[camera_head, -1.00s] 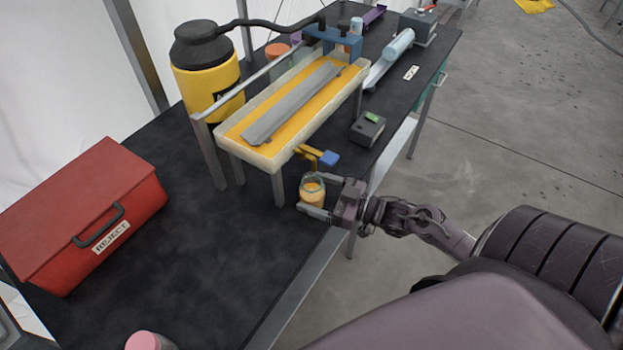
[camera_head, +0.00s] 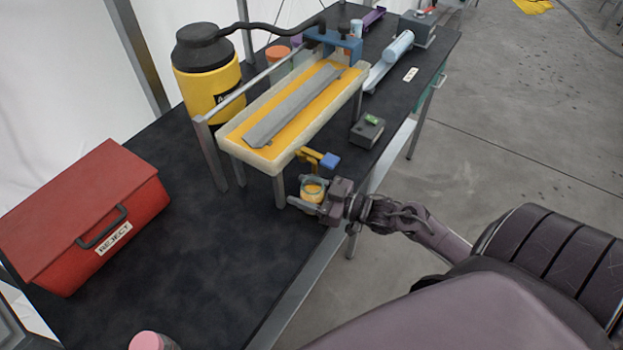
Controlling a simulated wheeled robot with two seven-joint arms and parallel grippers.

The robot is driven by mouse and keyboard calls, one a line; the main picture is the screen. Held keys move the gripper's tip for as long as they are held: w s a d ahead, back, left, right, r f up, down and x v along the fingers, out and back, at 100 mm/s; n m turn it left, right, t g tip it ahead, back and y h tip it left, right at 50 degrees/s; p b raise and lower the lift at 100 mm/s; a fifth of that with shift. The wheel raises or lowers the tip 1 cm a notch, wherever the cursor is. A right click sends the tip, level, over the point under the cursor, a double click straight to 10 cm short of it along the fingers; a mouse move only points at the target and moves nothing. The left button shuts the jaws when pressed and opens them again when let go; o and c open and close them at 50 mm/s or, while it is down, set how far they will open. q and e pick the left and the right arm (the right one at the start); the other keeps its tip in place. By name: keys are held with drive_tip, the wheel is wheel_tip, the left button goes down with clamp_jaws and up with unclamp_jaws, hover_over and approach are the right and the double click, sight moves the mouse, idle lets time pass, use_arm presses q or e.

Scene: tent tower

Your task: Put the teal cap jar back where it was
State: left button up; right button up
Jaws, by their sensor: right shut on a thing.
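A small clear jar (camera_head: 312,193) with yellow-orange contents and a faint teal rim stands near the table's right edge, just below the yellow tap (camera_head: 316,157) with the blue handle. I cannot tell whether a teal cap is on it. My right gripper (camera_head: 302,194) is shut on this jar, its fingers on either side and partly covering it. Its arm comes in from the right. My left gripper is not in view.
The yellow-topped trough (camera_head: 250,157) on legs stands just behind the jar. A dark box with a green top (camera_head: 367,130) stands right of it. A red REJECT box (camera_head: 75,215) is at left and a pink-capped jar (camera_head: 148,342) at front. The dark table (camera_head: 215,260) between is clear.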

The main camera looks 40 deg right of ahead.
drive_tip(key=shift+r, duration=0.6)
drive_tip(key=b+v, duration=0.3)
drive_tip(key=v, duration=1.5)
drive_tip(key=w+a+r+m+t+h, duration=0.1)
drive_tip(key=w+a+r+m+h, duration=0.1)
drive_tip(key=a, duration=0.4)
drive_tip(key=w+a+r+m+t+h, duration=0.1)
drive_tip(key=w+a+r+m+h, duration=0.1)
drive_tip(key=a+h, duration=0.2)
drive_tip(key=w+a+r+m+t+h, duration=0.1)
drive_tip(key=w+a+r+m+h, duration=0.1)
drive_tip(key=a, duration=0.6)
drive_tip(key=shift+w+a+r+m+h, duration=0.2)
drive_tip(key=shift+r+m+h, duration=0.1)
drive_tip(key=shift+r+h, duration=0.5)
drive_tip(key=shift+f, duration=0.15)
